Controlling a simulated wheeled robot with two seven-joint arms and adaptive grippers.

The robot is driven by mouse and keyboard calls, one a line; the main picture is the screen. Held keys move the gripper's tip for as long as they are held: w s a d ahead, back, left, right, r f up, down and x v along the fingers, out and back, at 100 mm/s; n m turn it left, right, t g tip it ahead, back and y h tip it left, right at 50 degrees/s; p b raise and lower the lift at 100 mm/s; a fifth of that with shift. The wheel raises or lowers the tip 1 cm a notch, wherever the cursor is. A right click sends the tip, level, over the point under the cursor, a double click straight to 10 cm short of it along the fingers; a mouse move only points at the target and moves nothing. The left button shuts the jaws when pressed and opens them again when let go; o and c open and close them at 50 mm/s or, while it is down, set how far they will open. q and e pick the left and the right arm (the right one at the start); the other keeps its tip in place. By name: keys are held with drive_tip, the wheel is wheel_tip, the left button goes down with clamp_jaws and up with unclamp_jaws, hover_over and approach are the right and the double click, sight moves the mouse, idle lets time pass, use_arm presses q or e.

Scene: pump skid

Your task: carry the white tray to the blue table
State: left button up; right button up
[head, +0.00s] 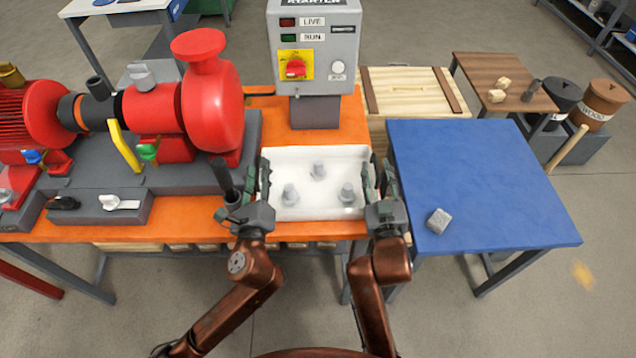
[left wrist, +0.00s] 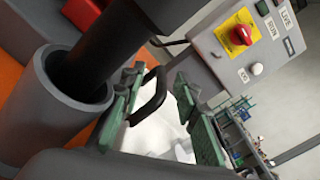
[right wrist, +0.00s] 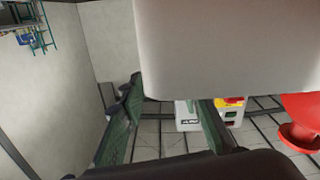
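The white tray (head: 319,209) sits on the right end of the orange bench. It holds several grey pieces, three of them clearly visible (head: 319,170). My left gripper (head: 258,183) is at the tray's left end. In the left wrist view its green fingers (left wrist: 160,115) are apart, with a black handle (left wrist: 148,97) between them. My right gripper (head: 382,182) is at the tray's right end. In the right wrist view its fingers (right wrist: 170,118) are apart, close to the pale tray wall (right wrist: 235,50); no handle shows there. The blue table (head: 500,180) stands to the right.
A grey block (head: 438,221) lies on the blue table's near left part; the rest of its top is clear. The starter box (head: 314,50) stands behind the tray. A red pump (head: 210,110) is left. A wooden crate (head: 410,92) is behind the blue table.

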use_arm(q)
drive_tip(key=shift+w, duration=0.85)
use_arm(e)
drive_tip(key=shift+w, duration=0.4)
use_arm(q)
drive_tip(key=shift+c, duration=0.6)
use_arm(e)
drive_tip(key=shift+c, duration=0.5)
use_arm(q)
clamp_jaws()
use_arm(e)
clamp_jaws()
drive_tip(key=shift+a, duration=0.1)
use_arm(q)
drive_tip(key=shift+r, duration=0.15)
use_arm(e)
drive_tip(key=shift+a, duration=0.15)
